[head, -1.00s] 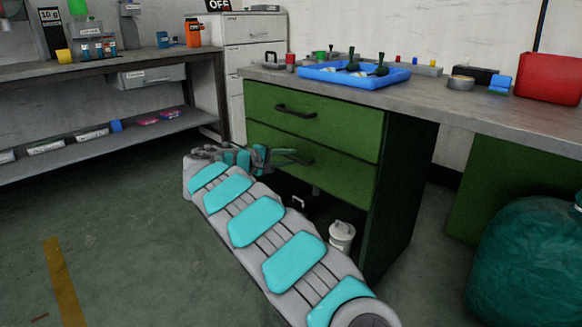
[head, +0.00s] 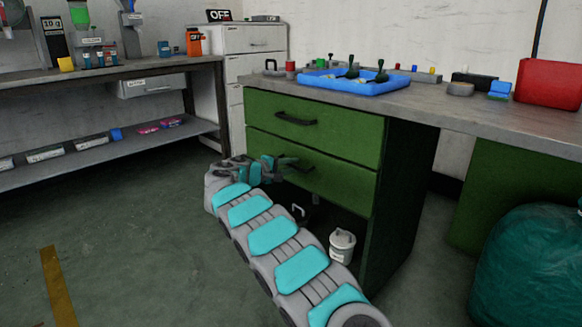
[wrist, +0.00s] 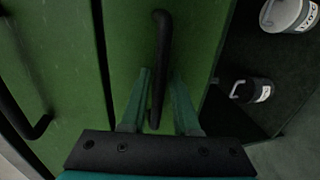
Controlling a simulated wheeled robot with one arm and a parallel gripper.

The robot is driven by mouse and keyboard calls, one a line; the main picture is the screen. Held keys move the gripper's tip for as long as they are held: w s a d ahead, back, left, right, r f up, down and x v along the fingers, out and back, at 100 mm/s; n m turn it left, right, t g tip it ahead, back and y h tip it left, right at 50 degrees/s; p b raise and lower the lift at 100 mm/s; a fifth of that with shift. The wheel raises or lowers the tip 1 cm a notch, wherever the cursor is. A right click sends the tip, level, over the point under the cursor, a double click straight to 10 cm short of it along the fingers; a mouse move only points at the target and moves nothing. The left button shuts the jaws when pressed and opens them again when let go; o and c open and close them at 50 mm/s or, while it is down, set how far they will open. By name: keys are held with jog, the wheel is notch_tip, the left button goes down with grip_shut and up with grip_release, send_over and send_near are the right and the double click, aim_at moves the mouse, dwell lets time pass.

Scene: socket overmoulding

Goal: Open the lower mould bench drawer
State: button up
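The green mould bench has two drawers on its left side. The lower drawer (head: 335,180) looks closed, its front in line with the upper drawer (head: 345,135). Its dark bar handle (head: 302,167) is partly hidden by my gripper (head: 287,162) in the head view. In the wrist view the lower handle (wrist: 160,70) runs between the two fingers of my gripper (wrist: 163,85). The fingers are apart, one on each side of the bar, with a gap visible. The upper drawer's handle (wrist: 28,120) shows at the left of the wrist view.
Below the drawer, an open space holds a white lidded tub (head: 342,245) and a dark container (head: 300,212). A blue tray (head: 355,85) stands on the bench top. A teal bag (head: 530,265) lies at the right. The floor left of my arm is clear.

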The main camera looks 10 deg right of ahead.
grip_shut()
dwell(1.4)
